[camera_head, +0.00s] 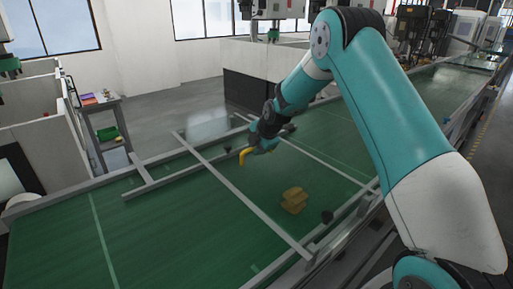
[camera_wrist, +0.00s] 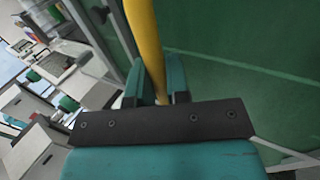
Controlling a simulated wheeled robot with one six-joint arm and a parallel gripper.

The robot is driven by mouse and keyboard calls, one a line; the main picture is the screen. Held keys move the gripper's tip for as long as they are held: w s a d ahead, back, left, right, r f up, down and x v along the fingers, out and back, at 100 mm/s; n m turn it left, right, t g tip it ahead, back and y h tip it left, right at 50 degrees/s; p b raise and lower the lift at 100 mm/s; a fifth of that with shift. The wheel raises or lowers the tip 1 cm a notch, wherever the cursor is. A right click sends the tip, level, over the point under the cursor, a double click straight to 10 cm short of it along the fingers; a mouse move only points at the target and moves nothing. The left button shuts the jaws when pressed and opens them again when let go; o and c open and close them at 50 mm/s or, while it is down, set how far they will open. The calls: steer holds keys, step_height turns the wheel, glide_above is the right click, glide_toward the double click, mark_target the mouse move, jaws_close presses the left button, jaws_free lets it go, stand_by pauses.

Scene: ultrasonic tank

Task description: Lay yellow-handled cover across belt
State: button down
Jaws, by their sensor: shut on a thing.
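My gripper (camera_head: 256,150) is shut on a yellow handle (camera_head: 244,156) above the green belt (camera_head: 165,225). In the wrist view the yellow handle (camera_wrist: 146,45) runs up between the two teal fingers (camera_wrist: 160,85). A pale, see-through panel (camera_head: 208,125) shows just left of my gripper, near the belt's far edge. I cannot tell whether this panel is the cover joined to the handle. A stack of yellowish-tan blocks (camera_head: 294,201) sits on the belt, below and right of my gripper, apart from it.
A grey bar (camera_head: 235,190) crosses the belt left of my gripper. A side rail (camera_head: 160,181) lies near the belt's far edge. A small shelf cart (camera_head: 104,128) stands beyond the belt at left. The belt's near left part is clear.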

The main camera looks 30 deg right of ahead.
steer(key=shift+f+b, duration=0.6)
steer(key=c, duration=1.1)
jaws_free()
steer(key=shift+o, duration=0.4)
steer(key=shift+f, duration=0.15)
steer(key=b+v, duration=0.4)
steer(key=v, duration=1.3)
steer(key=shift+s+r+b, duration=0.2)
steer(key=shift+r+b, duration=0.1)
steer(key=shift+b, duration=0.05)
